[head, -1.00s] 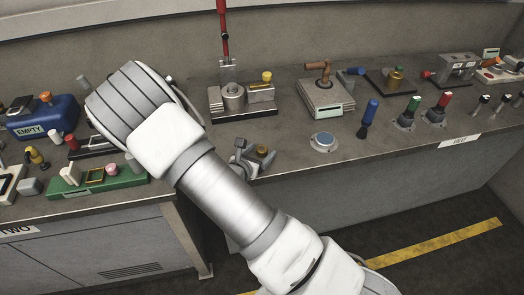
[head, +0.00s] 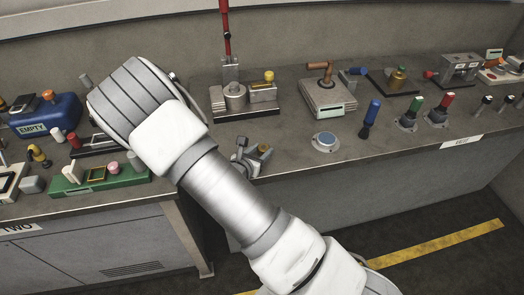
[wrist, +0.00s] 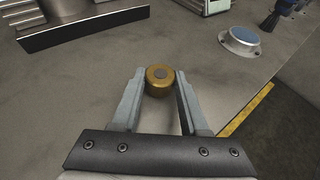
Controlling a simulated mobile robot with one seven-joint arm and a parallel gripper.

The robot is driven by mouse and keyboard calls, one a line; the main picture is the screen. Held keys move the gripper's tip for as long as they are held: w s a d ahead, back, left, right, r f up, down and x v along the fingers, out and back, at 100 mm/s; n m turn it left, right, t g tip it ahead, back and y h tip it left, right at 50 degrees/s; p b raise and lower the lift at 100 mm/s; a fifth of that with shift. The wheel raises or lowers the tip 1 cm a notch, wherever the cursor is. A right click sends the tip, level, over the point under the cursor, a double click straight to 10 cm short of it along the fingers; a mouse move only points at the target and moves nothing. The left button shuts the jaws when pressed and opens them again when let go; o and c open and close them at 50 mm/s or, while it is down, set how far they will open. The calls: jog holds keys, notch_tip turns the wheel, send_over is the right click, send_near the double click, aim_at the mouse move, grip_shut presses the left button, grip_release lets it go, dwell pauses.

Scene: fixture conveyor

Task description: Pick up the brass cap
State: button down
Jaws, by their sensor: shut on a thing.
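The brass cap (wrist: 159,77) is a short gold cylinder with a greyish spot on its top. In the wrist view it sits between the two fingertips of my gripper (wrist: 159,83), which is shut on it. In the head view my gripper (head: 252,155) is at the bench's front edge, just beyond my arm, and the cap (head: 264,148) shows small between the fingers. I cannot tell whether the cap touches the bench top or is slightly above it.
A blue-topped round button (head: 325,140) stands to the right on the bench, with a blue-handled switch (head: 370,115) beyond it. A fixture with a red lever (head: 235,97) stands behind. A green tray (head: 100,178) lies left. Bench around the cap is clear.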

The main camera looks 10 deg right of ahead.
aim_at(262, 150)
notch_tip(262, 150, up, 4)
jog(key=shift+d+r, duration=0.1)
jog(key=s+d+r+p, duration=0.6)
jog(key=s+d+p, duration=0.1)
jog(key=s, duration=0.1)
jog(key=shift+s+d+r, duration=0.15)
jog(key=shift+d+r, duration=0.1)
jog(key=shift+r, duration=0.1)
jog(key=shift+s+p, duration=0.1)
jog(key=shift+p, duration=0.2)
